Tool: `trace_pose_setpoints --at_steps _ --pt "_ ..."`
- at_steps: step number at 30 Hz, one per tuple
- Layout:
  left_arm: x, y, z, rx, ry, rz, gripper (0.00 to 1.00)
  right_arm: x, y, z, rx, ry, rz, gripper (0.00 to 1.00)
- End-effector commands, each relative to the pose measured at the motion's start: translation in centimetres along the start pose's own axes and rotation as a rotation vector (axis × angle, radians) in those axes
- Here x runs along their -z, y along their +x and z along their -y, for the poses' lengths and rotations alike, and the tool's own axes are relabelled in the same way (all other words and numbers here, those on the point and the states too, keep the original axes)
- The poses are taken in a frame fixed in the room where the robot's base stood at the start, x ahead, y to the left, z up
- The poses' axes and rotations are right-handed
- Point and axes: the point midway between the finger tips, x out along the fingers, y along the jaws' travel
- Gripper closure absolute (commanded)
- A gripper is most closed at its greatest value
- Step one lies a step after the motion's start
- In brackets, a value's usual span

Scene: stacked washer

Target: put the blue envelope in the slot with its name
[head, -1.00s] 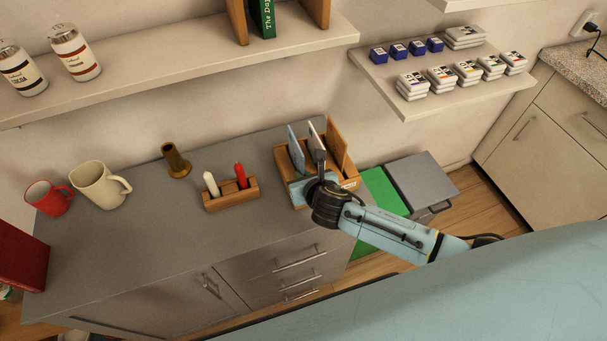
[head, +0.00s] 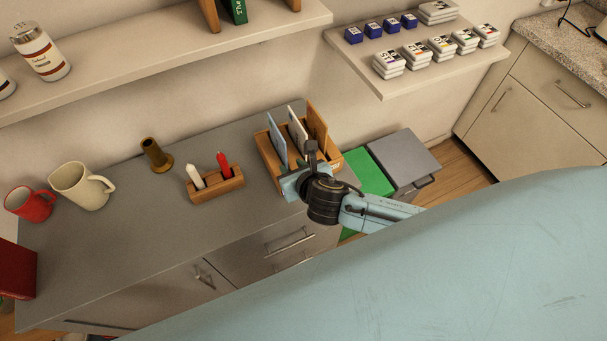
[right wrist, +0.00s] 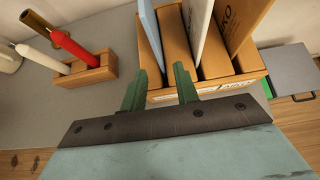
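The blue envelope (head: 277,143) stands upright in the left part of a wooden slotted organizer (head: 267,157) on the grey counter. In the right wrist view the blue envelope (right wrist: 151,32) rises just beyond the gap between my fingertips. My right gripper (head: 297,178) is at the organizer's front. Its two green fingers (right wrist: 160,72) are apart, with nothing visibly clamped. A white envelope (head: 298,131) and a brown one (head: 317,128) stand farther right in the organizer. A label on its front is partly hidden by a finger. My left gripper is not in view.
Shelves (head: 425,72) hang above. Green and grey boxes (head: 403,158) stand right of the counter. The front counter is clear.

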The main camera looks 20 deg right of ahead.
Motion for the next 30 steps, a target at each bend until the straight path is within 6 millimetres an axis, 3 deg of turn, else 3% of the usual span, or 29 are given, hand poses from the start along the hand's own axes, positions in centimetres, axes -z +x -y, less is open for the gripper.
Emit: trace_pose_setpoints --at_steps 6,12,18,30 --pt "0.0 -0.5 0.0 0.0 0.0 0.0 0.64 0.0 -4.4 -0.1 -0.003 0.0 0.0 0.7" --pt "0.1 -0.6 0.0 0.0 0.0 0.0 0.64 0.0 -7.0 -0.1 -0.002 -0.001 0.001 0.7" --pt "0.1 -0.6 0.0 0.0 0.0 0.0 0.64 0.0 -8.0 -0.1 -0.001 0.0 0.0 0.7" --pt "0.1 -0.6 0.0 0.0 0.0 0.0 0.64 0.0 -8.0 -0.1 -0.001 0.0 0.001 0.7"
